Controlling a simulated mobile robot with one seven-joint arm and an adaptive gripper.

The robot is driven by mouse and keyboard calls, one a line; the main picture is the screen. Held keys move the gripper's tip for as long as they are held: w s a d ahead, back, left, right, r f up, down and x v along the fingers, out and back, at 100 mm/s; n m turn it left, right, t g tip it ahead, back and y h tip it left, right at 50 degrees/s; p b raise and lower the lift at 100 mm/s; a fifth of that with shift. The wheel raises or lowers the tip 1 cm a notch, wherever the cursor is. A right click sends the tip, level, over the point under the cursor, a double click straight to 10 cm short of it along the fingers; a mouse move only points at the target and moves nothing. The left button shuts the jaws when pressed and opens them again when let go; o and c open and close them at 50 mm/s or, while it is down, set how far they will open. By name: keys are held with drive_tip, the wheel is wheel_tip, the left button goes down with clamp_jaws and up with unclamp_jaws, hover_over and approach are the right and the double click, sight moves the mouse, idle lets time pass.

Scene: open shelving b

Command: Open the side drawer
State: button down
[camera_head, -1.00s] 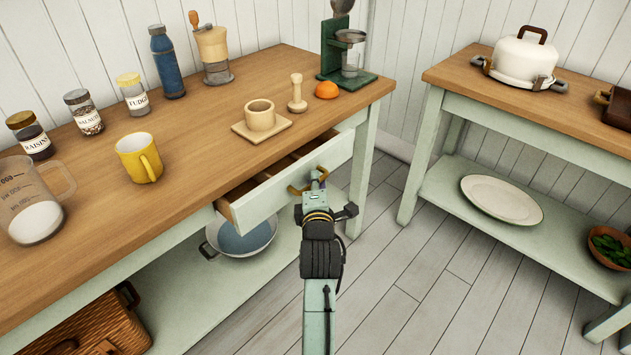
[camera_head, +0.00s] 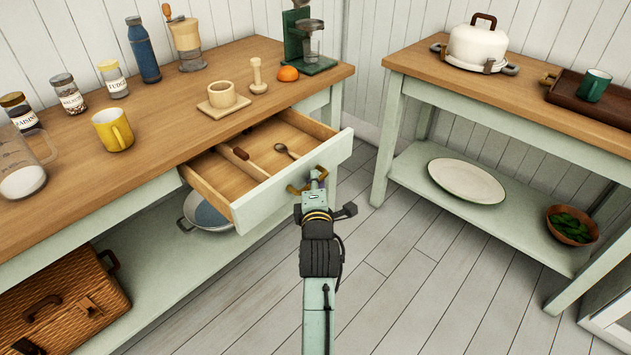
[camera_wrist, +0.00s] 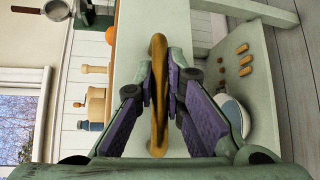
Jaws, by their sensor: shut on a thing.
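The side drawer (camera_head: 296,181) is pulled well out from under the wooden-topped table (camera_head: 160,137). Its open inside shows wooden dividers, a spoon (camera_head: 287,151) and a small brown item (camera_head: 241,153). The brass drawer handle (camera_head: 294,189) is on the pale green front. My gripper (camera_head: 312,183) is at the handle, in front of the drawer. In the wrist view, the curved handle (camera_wrist: 158,95) runs between the two purple-padded fingers of my gripper (camera_wrist: 160,88), which are shut on it. My gripper hides part of the handle in the head view.
A cup on a wooden board (camera_head: 223,103), a yellow mug (camera_head: 113,130) and jars stand on the tabletop. A pan (camera_head: 204,214) and wicker basket (camera_head: 62,306) sit on the lower shelf. A second table (camera_head: 507,96) stands right. The floor (camera_head: 400,262) between is clear.

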drive_tip(key=shift+d, duration=0.1)
drive_tip(key=c, duration=1.7)
unclamp_jaws()
drive_tip(key=shift+o, duration=0.2)
drive_tip(key=shift+s, duration=0.1)
drive_tip(key=s+r, duration=0.1)
drive_tip(key=s, duration=0.6)
drive_tip(key=shift+s, duration=0.15)
